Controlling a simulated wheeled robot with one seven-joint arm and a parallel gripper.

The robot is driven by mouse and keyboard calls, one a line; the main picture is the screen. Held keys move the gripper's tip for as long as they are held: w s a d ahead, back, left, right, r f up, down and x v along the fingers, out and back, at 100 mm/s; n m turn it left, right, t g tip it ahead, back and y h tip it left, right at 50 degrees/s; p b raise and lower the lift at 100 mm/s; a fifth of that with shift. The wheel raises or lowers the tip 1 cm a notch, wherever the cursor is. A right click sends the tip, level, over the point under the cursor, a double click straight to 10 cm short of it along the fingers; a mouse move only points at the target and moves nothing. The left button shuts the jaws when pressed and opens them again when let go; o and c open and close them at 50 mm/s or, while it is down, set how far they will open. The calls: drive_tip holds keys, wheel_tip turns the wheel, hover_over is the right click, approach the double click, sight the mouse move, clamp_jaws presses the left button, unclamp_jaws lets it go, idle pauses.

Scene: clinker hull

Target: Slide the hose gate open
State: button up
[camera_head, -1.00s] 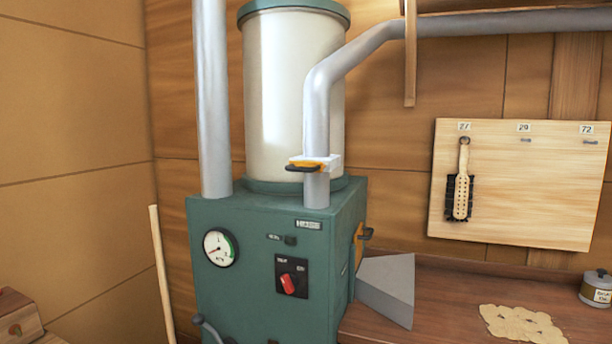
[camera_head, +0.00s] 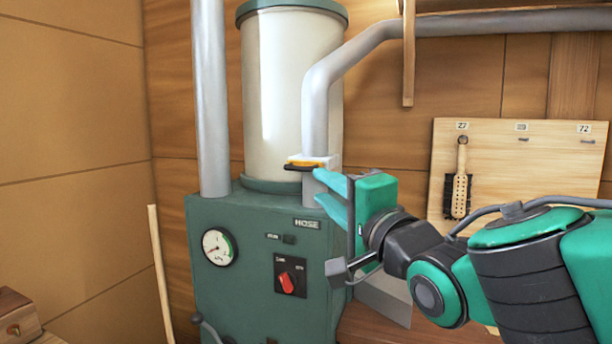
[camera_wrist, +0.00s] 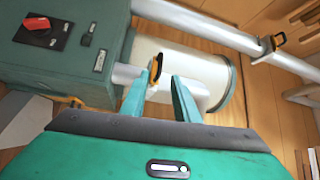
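The hose gate (camera_head: 322,161) is a white block on the grey pipe that rises from the green box beside the HOSE label. Its black and orange slide handle (camera_head: 303,166) sticks out to the left. In the wrist view the handle (camera_wrist: 155,70) shows just beyond and between my fingertips, nearer the left finger. My gripper (camera_head: 322,187) has teal fingers, spread apart and empty. In the head view it is just below and right of the gate, partly covering the pipe. I cannot tell whether a fingertip touches the gate.
The green box (camera_head: 250,285) carries a gauge (camera_head: 218,245), a red switch (camera_head: 287,280) and a cream canister (camera_head: 292,90). A thick grey pipe (camera_head: 211,100) stands left. A board with a brush (camera_head: 457,190) is on the right wall. Another gate handle (camera_wrist: 278,41) shows in the wrist view.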

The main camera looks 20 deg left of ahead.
sight(310, 164)
drive_tip(key=x, duration=1)
drive_tip(key=shift+w, duration=0.3)
drive_tip(key=shift+a, duration=0.15)
clamp_jaws()
